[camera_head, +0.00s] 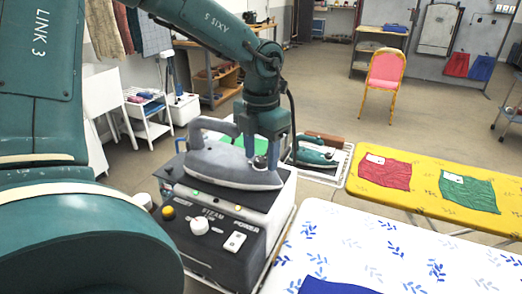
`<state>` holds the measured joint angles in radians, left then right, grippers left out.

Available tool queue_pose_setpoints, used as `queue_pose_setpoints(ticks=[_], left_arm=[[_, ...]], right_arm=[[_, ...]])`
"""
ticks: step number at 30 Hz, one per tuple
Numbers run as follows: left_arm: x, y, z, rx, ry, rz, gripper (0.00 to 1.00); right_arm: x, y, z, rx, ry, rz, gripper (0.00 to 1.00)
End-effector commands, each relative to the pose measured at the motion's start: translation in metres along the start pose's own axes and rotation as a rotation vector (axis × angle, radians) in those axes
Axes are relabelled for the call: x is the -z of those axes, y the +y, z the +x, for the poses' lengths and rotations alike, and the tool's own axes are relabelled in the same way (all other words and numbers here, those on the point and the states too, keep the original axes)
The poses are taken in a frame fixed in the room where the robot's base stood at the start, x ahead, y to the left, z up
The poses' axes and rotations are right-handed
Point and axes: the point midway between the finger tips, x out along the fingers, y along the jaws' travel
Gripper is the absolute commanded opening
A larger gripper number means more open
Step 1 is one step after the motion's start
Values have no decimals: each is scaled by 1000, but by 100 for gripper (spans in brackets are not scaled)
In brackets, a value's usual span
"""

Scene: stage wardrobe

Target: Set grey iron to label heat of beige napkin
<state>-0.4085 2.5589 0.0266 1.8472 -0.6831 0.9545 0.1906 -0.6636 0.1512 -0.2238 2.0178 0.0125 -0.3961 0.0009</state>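No heat dial on the iron can be made out. I see no beige napkin. My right gripper is not in view.
The station front has a white knob (199,226), a yellow-topped knob (168,213) and a power switch (235,241). A teal iron (313,154) stands behind. Red (384,173) and green (468,193) labelled cloths lie on a yellow board. A blue cloth (335,287) lies on the patterned board.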

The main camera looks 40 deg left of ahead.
Motion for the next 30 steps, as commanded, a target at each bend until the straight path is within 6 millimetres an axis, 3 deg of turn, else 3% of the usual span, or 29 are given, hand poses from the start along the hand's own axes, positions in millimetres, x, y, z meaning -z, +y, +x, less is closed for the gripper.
queue_pose_setpoints(ticks=[16, 30], left_arm=[[0, 0, -1, 0, -1, 0, 5], [-1, 0, 2, 1, -4, 118, 5]], right_arm=[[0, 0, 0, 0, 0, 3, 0], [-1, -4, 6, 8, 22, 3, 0]])
